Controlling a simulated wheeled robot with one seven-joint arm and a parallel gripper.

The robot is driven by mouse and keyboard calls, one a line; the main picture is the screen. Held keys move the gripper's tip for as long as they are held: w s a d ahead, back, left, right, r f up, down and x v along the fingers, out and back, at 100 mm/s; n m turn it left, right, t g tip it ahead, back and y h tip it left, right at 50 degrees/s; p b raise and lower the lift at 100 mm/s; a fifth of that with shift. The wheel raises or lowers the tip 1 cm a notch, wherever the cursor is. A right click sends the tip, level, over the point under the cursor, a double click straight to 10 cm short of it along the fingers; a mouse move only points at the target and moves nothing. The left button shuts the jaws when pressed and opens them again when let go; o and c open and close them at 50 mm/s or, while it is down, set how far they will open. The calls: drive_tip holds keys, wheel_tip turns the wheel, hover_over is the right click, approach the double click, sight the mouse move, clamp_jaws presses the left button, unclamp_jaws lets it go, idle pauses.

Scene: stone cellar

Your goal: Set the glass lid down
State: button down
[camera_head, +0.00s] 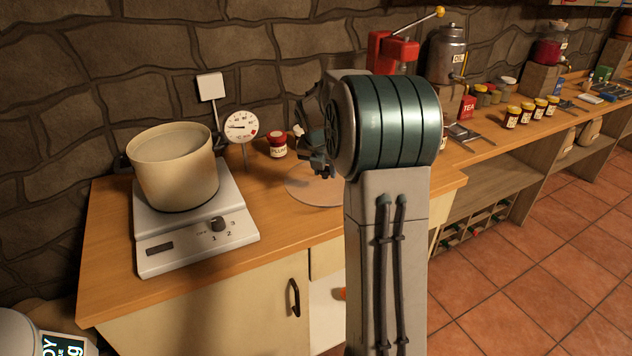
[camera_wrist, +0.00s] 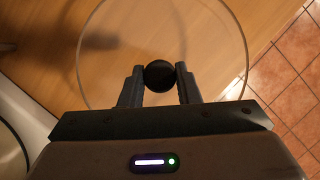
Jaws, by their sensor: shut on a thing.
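The glass lid (camera_wrist: 205,45) is a clear round disc with a thin rim and a black knob (camera_wrist: 160,76) at its middle. My gripper (camera_wrist: 160,85) is shut on the knob, one finger on each side, in the wrist view. In the head view the lid (camera_head: 305,186) shows as a pale disc over the wooden counter, right of the hotplate. My arm hides its right part. My gripper (camera_head: 320,168) is partly hidden there by my arm. I cannot tell whether the lid touches the counter or hangs just above it.
An open cream pot (camera_head: 175,180) stands on the hotplate (camera_head: 195,237) at left. A dial thermometer (camera_head: 242,127) and a plum jar (camera_head: 277,146) stand behind the lid. Bare counter (camera_head: 270,227) lies in front. The counter's right edge is close to the lid.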

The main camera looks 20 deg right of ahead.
sight(315, 177)
drive_tip(key=w+f, duration=0.1)
drive_tip(key=w+a, duration=0.1)
drive_tip(key=w, duration=0.1)
drive_tip(key=shift+f, duration=0.4)
wheel_tip(315, 177, down, 4)
drive_tip(key=shift+f, duration=0.1)
drive_tip(key=c, duration=1.1)
unclamp_jaws()
drive_tip(key=shift+s, duration=0.1)
